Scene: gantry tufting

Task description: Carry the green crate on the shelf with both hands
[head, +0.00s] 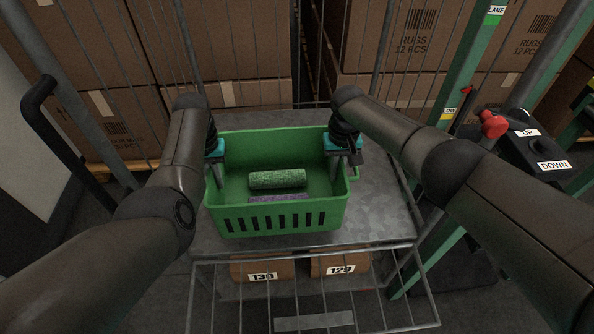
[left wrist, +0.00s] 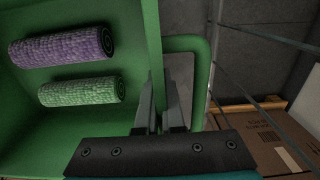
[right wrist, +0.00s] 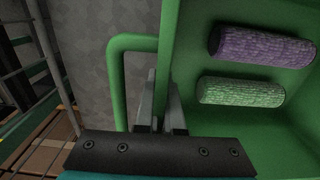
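The green crate (head: 285,219) stands upright on a grey metal shelf (head: 385,215) in the head view. A green textured roll (head: 277,179) and a purple roll (head: 279,198) lie in it. My left gripper (head: 215,168) is at the crate's left side and my right gripper (head: 343,165) is at its right side. In the left wrist view, my left fingers (left wrist: 159,105) are close together on either side of the crate wall, beside its looped handle (left wrist: 203,70). In the right wrist view, my right fingers (right wrist: 161,105) straddle the opposite wall the same way, beside that side's handle (right wrist: 117,85).
Brown cartons (head: 225,55) stand behind wire bars at the back. A green post (head: 465,70) and an UP/DOWN control box (head: 535,148) with a red knob (head: 493,124) are at right. Two boxes labelled 130 (head: 262,268) and 129 (head: 340,265) sit below the shelf's front edge.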

